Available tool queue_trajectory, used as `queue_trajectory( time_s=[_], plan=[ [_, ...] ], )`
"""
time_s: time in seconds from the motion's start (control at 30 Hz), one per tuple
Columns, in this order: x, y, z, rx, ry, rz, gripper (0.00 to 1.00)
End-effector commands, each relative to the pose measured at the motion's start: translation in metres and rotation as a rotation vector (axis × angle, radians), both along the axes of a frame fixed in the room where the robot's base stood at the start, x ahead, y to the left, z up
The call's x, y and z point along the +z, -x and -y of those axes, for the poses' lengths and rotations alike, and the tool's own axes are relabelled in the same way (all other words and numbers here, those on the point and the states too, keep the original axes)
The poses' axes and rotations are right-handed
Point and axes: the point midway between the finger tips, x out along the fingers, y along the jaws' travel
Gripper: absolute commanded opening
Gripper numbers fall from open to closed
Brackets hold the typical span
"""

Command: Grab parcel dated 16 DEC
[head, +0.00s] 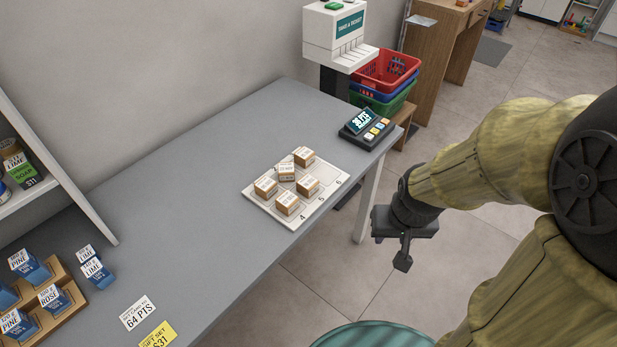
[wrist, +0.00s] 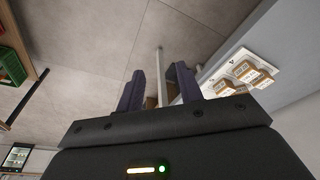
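Several small brown parcels with white labels sit on a white numbered board (head: 258,200) on the grey counter. One parcel (head: 304,156) is at the back, one (head: 286,172) in the middle, one (head: 265,187) at the left, one (head: 308,186) at the right and one (head: 287,203) at the front. The label dates are too small to read, so I cannot tell which is 16 DEC. My gripper (head: 404,250) is off the counter's right edge, over the floor. In the wrist view my gripper (wrist: 160,88) has its fingers apart with nothing held; some parcels (wrist: 246,72) show at the right.
A dark keypad with a screen (head: 366,125) stands behind the board near the counter edge. Behind it are a white ticket dispenser (head: 335,32) and stacked baskets (head: 386,70). Blue boxes (head: 97,272) and price cards (head: 138,313) lie front left. The counter middle is clear.

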Motion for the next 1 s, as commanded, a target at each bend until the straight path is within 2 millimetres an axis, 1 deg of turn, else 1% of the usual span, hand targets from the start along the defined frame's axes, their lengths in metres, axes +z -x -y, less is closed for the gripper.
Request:
queue_trajectory(
  time_s=[0.2, 0.27, 0.3, 0.37, 0.4, 0.43, 0.47, 0.57, 0.63, 0.73, 0.8, 0.9, 1.0],
  plan=[
    [0.0, 0.0, 0.0, 0.0, 0.0, -0.001, 0.36],
    [0.0, 0.0, 0.0, 0.001, 0.0, 0.001, 0.48],
    [-0.002, -0.002, 0.001, 0.002, 0.003, 0.004, 0.56],
    [-0.005, -0.006, 0.003, 0.01, 0.01, 0.016, 0.68],
    [-0.009, -0.011, 0.006, 0.02, 0.019, 0.03, 0.71],
    [-0.013, -0.016, 0.008, 0.033, 0.027, 0.043, 0.71],
    [-0.018, -0.022, 0.01, 0.047, 0.037, 0.06, 0.71],
    [-0.037, -0.049, 0.021, 0.109, 0.071, 0.138, 0.71],
    [-0.052, -0.072, 0.027, 0.171, 0.089, 0.209, 0.71],
    [-0.075, -0.104, 0.031, 0.272, 0.096, 0.32, 0.71],
    [-0.09, -0.124, 0.029, 0.346, 0.083, 0.399, 0.71],
    [-0.11, -0.146, 0.022, 0.445, 0.042, 0.514, 0.71],
    [-0.128, -0.163, 0.011, 0.539, -0.028, 0.635, 0.71]
  ],
)
